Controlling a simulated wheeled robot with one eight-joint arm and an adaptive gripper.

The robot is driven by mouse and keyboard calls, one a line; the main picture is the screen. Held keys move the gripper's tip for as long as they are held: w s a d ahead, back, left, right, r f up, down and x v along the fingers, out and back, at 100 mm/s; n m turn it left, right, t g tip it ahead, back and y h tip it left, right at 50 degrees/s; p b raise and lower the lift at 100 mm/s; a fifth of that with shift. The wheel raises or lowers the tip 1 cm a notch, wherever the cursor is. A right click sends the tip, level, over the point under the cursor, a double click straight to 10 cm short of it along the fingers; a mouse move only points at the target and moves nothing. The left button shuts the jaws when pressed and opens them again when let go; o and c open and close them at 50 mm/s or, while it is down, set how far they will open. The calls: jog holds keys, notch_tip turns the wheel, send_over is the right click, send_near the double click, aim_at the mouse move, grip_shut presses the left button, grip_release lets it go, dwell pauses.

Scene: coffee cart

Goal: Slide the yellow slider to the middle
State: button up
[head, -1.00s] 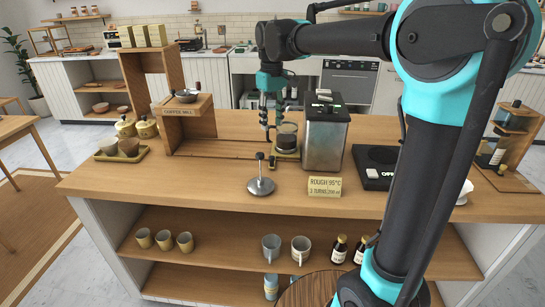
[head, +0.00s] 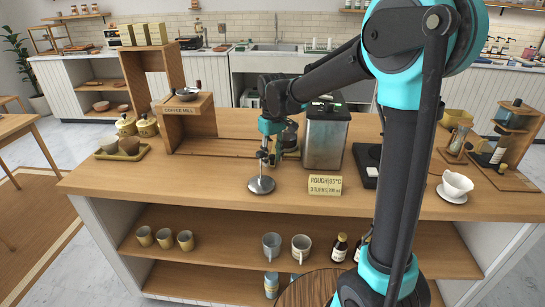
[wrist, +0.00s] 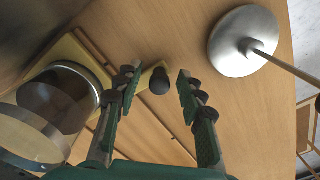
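The yellow slider (wrist: 147,76) shows in the wrist view as a yellow plate with a dark round knob (wrist: 159,81). A glass jar with a metal rim (wrist: 62,98) stands on it. In the head view the jar (head: 290,135) and slider are partly hidden behind my gripper (head: 265,153), at the right end of the grooved track (head: 220,147). In the wrist view my gripper (wrist: 157,76) is open, with a finger on either side of the knob. I cannot tell whether either finger touches it.
A metal tamper-like disc with a stem (head: 261,185) stands close in front of my gripper. A metal canister (head: 325,137) is to the right, with a sign (head: 325,185) before it. The coffee mill stand (head: 190,120) is at the track's left end.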

grip_shut()
dwell(0.3)
jog(key=shift+a, duration=0.1)
jog(key=a, duration=1.7)
jog(key=shift+w+a, duration=0.3)
jog(key=shift+a, duration=0.1)
grip_release()
notch_tip(320, 180, up, 12)
